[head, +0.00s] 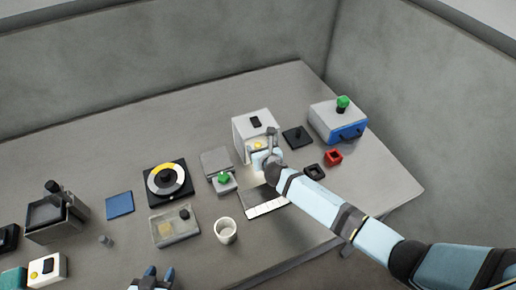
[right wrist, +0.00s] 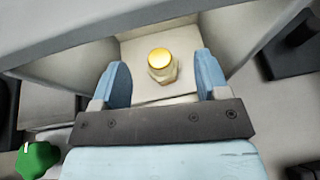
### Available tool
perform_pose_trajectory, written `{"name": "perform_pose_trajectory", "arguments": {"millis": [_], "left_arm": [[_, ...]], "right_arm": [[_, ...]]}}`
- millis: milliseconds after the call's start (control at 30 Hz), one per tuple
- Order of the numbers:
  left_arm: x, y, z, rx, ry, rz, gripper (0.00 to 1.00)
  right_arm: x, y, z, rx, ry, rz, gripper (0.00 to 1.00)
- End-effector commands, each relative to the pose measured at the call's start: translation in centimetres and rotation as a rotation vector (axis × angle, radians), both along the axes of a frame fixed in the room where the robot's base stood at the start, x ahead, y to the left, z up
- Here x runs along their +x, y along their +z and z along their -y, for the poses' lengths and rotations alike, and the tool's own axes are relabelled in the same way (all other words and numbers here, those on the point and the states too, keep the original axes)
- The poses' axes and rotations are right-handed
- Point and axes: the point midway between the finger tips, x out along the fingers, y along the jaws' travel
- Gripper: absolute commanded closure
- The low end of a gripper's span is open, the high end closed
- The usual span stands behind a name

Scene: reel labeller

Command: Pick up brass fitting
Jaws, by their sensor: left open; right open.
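The brass fitting (right wrist: 161,65) has a round golden top on a paler body. It stands upright in the recess of a white-grey box-shaped unit (head: 243,125). A small yellow spot of it shows in the head view (head: 258,145). My right gripper (right wrist: 163,72) is open, with one blue finger on each side of the fitting and a visible gap to both. In the head view my right gripper (head: 262,155) is at the front of the unit. My left gripper (head: 152,280) is at the bottom edge, open and away from the fitting.
A green-knobbed grey device (head: 216,163) stands left of my right gripper. A white cup (head: 226,231), a clear box (head: 175,229) and a yellow-grey disc (head: 169,182) are further left.

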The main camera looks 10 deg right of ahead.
Motion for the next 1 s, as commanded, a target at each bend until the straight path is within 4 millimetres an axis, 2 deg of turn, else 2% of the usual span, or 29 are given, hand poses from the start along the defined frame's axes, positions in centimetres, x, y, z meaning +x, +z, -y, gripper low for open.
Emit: {"name": "perform_pose_trajectory", "arguments": {"millis": [133,400,633,700,1000], "left_arm": [[0.0,-0.2,0.0,0.001,0.001,0.0,0.57],[-0.2,-0.2,-0.1,0.001,0.001,-0.003,0.57],[-0.3,-0.3,-0.1,0.0,0.001,-0.005,0.57],[-0.3,-0.3,-0.1,0.0,0.001,-0.005,0.57],[-0.3,0.0,0.0,0.0,0.001,-0.005,0.57]], "right_arm": [[1.5,-0.7,-0.2,-0.001,0.0,-0.001,0.31],[1.7,-0.8,-0.2,-0.001,0.001,0.0,0.31],[1.7,-0.8,-0.2,0.0,0.001,-0.001,0.84],[1.7,-0.7,-0.2,0.0,0.001,0.0,0.91],[1.7,-0.4,-0.2,0.0,0.001,0.0,0.91]]}}
